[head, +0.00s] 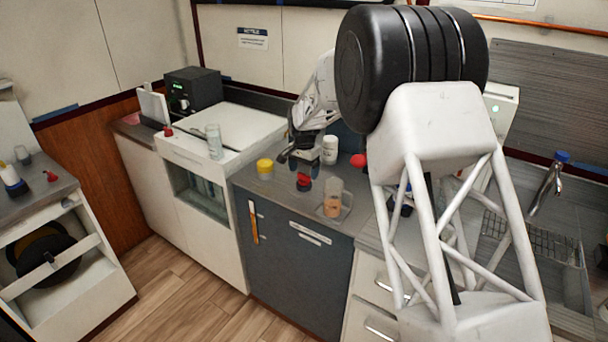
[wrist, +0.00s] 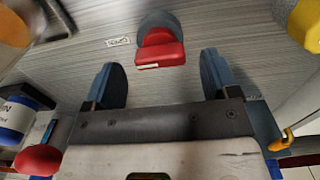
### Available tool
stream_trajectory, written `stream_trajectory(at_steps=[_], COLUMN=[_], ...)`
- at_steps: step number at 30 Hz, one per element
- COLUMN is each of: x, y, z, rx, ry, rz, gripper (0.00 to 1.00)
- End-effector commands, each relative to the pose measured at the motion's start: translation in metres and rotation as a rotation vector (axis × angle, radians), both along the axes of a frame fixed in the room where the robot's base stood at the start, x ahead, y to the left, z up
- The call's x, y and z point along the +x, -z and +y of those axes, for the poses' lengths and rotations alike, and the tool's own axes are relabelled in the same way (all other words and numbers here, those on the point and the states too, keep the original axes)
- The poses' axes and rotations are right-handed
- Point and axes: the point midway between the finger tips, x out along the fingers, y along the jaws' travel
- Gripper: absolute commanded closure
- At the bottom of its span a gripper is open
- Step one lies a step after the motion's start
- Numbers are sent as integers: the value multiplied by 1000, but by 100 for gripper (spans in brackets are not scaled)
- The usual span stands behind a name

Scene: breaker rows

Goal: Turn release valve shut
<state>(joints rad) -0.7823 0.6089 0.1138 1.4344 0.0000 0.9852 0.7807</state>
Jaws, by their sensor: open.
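The release valve is most likely the red handle (wrist: 160,52) on a round grey base (wrist: 158,20), on the grey counter in the wrist view. A small white label (wrist: 118,42) lies to its left. The red handle also shows in the head view (head: 304,184), just under my gripper (head: 301,160). In the wrist view my gripper (wrist: 160,75) is open, its two blue-grey fingers spread apart. The handle is ahead of the fingertips, in line with the gap, and nothing is between the fingers. I cannot tell the valve's position.
A yellow-lidded jar (head: 264,167) stands left of the valve. A white jar (head: 329,150) and an orange-filled beaker (head: 333,204) stand to its right. A red knob-like thing (wrist: 38,160) and a blue-white bottle (wrist: 14,118) sit at the wrist view's left. The counter's front edge is close.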

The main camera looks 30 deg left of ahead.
Motion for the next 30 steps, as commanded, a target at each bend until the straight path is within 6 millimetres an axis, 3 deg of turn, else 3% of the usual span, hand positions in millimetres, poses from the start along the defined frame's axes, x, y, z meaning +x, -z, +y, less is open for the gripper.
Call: stream_trajectory(at_steps=[6, 17, 27, 30], x=[0, 0, 0, 0], y=[17, 20, 19, 20], z=[0, 0, 0, 0], rx=[0, 1, 1, 1], ry=[0, 0, 0, -1], rz=[-1, -1, -1, -1], gripper=[19, 19, 68, 68])
